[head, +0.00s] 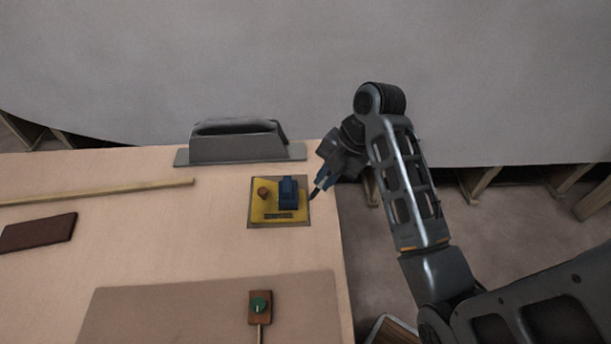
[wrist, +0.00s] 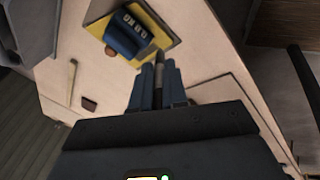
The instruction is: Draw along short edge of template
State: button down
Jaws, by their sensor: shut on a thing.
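The template is a yellow plate (head: 262,213) with a brown knob (head: 263,194) and a blue block (head: 288,190) on top. It lies on a slightly larger brown square near the bench's right edge. My gripper (head: 320,188) is just right of the template, shut on a dark slim marking tool (head: 313,196), its tip pointing down-left toward the plate's right side. In the wrist view the tool (wrist: 159,60) stands between the blue fingers, near the yellow plate (wrist: 168,48) and blue block (wrist: 126,33). Whether the tip touches anything cannot be told. No drawn line is visible.
A wooden strip (head: 110,192) and a dark red block (head: 38,232) lie left. A large grey hull surface rises behind.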

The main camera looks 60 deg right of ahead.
jog(key=shift+f+b, duration=2.4)
jog(key=shift+f, duration=0.25)
jog(key=shift+f, duration=0.3)
dwell(1.0)
jog(key=shift+w+d, duration=0.1)
jog(key=shift+w+d+p, duration=0.25)
jog(key=shift+d+p, duration=0.1)
jog(key=shift+r, duration=0.1)
